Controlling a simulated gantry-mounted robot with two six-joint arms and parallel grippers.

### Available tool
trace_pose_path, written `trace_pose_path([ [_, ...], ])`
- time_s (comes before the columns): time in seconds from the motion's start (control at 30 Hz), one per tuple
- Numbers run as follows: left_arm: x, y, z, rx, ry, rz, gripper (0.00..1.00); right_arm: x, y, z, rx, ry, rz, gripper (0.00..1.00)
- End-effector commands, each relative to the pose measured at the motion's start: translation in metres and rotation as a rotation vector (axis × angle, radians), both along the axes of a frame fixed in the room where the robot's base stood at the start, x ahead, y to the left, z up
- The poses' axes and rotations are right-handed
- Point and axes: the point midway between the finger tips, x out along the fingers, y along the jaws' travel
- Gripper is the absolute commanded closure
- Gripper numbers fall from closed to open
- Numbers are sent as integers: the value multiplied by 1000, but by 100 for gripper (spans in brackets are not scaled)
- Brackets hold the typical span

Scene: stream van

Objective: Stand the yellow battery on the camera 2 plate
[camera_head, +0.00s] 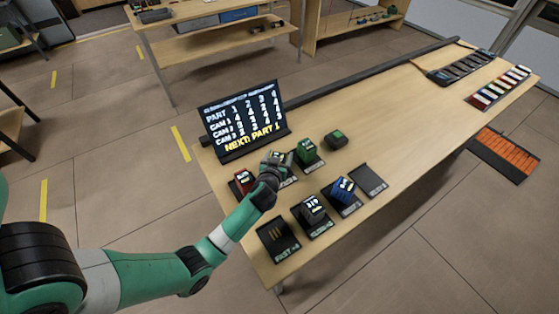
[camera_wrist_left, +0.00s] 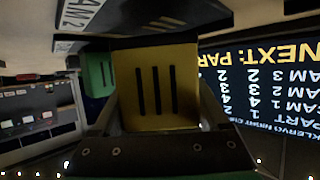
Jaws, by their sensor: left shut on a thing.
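The yellow battery (camera_wrist_left: 157,88) sits between the fingers of my left gripper (camera_head: 276,158), which is shut on it; three dark slots show on its face. In the wrist view, the dark camera 2 plate (camera_wrist_left: 165,24) with light contact bars lies just beyond the battery, beside a CAM 2 label. I cannot tell whether battery and plate touch. In the head view my gripper hides most of the battery and that plate, in the back row between a red battery (camera_head: 244,181) and a green battery (camera_head: 306,150). My right gripper is not in view.
A sign screen (camera_head: 243,118) stands behind the plates. In front are an empty plate (camera_head: 278,239), a dark battery (camera_head: 313,207), a blue battery (camera_head: 343,189) and another bare plate (camera_head: 369,180). A dark green item (camera_head: 335,139) lies further back. The table's middle is clear.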

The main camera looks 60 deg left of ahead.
Motion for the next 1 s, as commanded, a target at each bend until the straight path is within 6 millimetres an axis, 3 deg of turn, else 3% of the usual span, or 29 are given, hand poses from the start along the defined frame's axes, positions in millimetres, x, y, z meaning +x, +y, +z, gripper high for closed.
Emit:
trace_pose_path([
  [0.03,0,0,-11,2,1,-1,100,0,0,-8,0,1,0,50],
  [0.4,0,0,-14,2,-2,-1,100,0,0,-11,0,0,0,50],
  [0.43,0,0,-15,1,0,-1,21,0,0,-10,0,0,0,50],
  [0.53,0,0,-14,1,0,-1,3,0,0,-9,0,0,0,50],
  [0.87,0,0,-7,1,0,-1,0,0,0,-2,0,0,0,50],
  [1.0,-13,-18,1,0,1,-4,0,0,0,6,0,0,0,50],
])
